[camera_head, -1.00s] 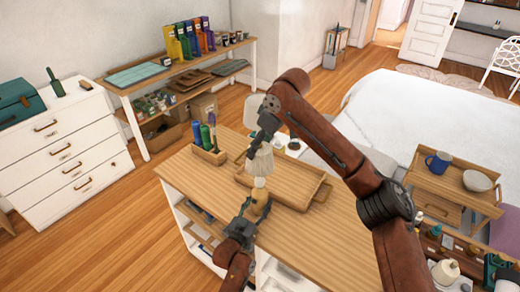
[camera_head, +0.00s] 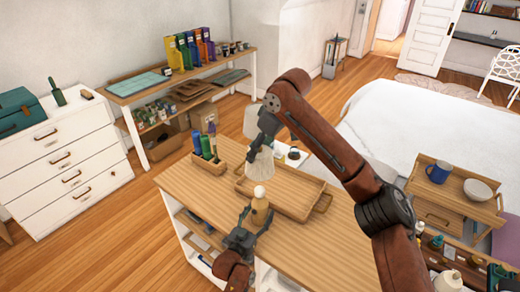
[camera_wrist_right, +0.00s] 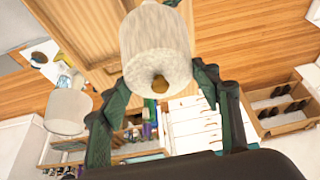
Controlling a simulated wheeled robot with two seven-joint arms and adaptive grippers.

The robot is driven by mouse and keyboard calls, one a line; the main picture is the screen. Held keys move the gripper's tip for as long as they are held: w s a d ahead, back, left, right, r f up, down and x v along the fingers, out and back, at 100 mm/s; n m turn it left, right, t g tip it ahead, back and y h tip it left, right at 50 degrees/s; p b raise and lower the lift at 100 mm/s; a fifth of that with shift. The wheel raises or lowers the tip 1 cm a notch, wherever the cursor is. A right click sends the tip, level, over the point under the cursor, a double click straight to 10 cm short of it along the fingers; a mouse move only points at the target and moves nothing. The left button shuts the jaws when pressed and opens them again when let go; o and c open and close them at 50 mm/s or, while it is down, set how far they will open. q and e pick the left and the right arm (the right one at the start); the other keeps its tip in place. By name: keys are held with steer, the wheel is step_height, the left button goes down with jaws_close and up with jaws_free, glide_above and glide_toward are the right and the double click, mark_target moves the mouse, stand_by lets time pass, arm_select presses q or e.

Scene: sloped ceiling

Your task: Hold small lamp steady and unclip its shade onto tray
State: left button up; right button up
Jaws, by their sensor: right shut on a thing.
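The small lamp's wooden base (camera_head: 260,214) stands upright near the table's front edge, its round white bulb bare on top. My left gripper (camera_head: 254,218) has its fingers closed around the base. My right gripper (camera_head: 257,150) is shut on the pale fabric shade (camera_head: 261,165) and holds it above and behind the bulb, clear of it. In the right wrist view the shade (camera_wrist_right: 155,50) sits between the fingers, its open end showing a tan spot inside. The wooden tray (camera_head: 287,204) lies empty on the table, just behind and right of the lamp.
A larger white lampshade (camera_head: 252,120) stands behind my right gripper, and also shows in the right wrist view (camera_wrist_right: 67,112). The table's right part (camera_head: 335,235) is clear.

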arm_select(q)
steer(key=shift+o, duration=0.8)
steer(key=shift+s, duration=0.15)
steer(key=v, duration=1.1)
steer(key=shift+s+a, duration=0.2)
steer(key=shift+s, duration=0.1)
